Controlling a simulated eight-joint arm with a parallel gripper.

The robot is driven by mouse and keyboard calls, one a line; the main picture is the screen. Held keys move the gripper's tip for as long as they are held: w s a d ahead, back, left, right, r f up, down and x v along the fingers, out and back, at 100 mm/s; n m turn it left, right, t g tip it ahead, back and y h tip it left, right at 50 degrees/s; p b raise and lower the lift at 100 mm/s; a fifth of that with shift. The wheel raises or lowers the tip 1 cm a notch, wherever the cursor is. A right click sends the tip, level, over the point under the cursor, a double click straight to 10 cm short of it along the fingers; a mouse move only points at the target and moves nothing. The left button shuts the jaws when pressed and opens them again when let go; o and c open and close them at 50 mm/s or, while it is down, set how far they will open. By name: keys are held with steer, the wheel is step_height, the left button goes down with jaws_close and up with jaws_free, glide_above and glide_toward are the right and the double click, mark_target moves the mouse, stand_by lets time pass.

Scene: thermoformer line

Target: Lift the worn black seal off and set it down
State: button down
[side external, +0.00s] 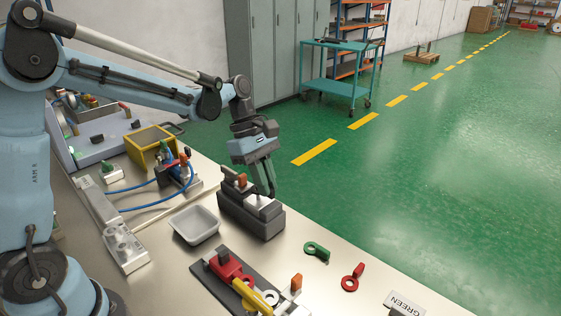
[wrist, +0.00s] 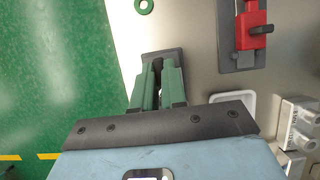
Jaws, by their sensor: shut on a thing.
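My gripper (side external: 269,190) reaches down over the right part of a dark grey block fixture (side external: 264,226) with a pale top piece and an orange-brown knob. In the wrist view, the green fingers of my gripper (wrist: 158,64) are close together over the same dark block (wrist: 165,53). A small dark thing shows between the fingertips; it appears to be the black seal (wrist: 157,66), mostly hidden by the fingers. In the side view I cannot make out the seal, nor whether it still touches the block.
An empty grey tray (side external: 196,226) stands left of the block. A red clamp (side external: 229,268) on a dark plate is in front. A green ringed part (side external: 317,252) and a red one (side external: 352,278) lie near the table edge. A yellow open box (side external: 151,147) stands behind.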

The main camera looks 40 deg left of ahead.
steer(key=shift+r, duration=2.45)
steer(key=shift+r, duration=0.55)
steer(key=s+a+r+n+t, duration=0.2)
steer(key=s+a+r+n, duration=0.2)
steer(key=s+a, duration=0.75)
steer(key=shift+s+d+f, duration=0.1)
steer(key=shift+f, duration=4.7)
steer(key=shift+d+f, duration=0.1)
steer(key=shift+f, duration=4.7)
